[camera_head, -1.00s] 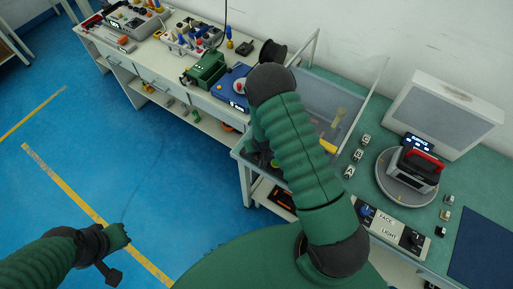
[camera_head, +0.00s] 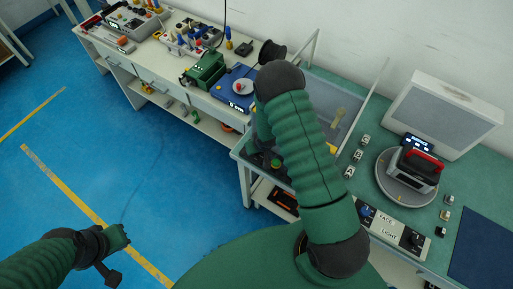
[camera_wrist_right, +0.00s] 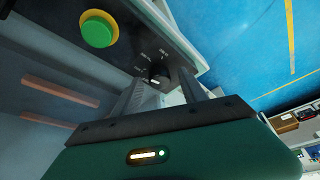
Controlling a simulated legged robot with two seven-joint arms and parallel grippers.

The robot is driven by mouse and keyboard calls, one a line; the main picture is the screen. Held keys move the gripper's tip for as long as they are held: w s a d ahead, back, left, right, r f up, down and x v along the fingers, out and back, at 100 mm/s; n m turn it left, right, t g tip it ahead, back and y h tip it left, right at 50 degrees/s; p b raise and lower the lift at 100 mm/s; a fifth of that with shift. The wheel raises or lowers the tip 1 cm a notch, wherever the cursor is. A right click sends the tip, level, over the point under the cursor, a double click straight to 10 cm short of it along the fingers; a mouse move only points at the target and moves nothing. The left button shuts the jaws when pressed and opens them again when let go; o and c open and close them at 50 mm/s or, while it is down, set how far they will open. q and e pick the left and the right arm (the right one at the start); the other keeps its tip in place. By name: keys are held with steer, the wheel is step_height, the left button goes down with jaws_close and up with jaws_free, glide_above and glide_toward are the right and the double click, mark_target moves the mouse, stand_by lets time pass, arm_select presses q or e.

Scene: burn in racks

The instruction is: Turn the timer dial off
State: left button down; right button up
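The timer dial (camera_wrist_right: 158,76) is a small black knob on a grey panel with printed marks around it, seen in the right wrist view. A green button with a yellow ring (camera_wrist_right: 98,29) is on the same panel, left of the dial; it also shows in the head view (camera_head: 276,163). My right gripper (camera_wrist_right: 160,88) is open, with one finger on each side of the dial; whether they touch it I cannot tell. In the head view my right arm hides the dial and that gripper. My left gripper (camera_head: 122,237) is over the floor, away from the benches.
A clear-walled bin (camera_head: 330,108) is behind my right arm. On the right bench are a round turntable (camera_head: 385,184) carrying a red-handled device (camera_head: 415,168) and a face light control box (camera_head: 393,228). A blue unit (camera_head: 228,96) stands on the left bench. The floor at left is open.

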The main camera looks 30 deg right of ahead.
steer(key=shift+r, duration=0.1)
steer(key=v, duration=1.6)
steer(key=shift+s+r+b, duration=0.15)
steer(key=shift+r+b, duration=0.1)
steer(key=shift+b, duration=0.05)
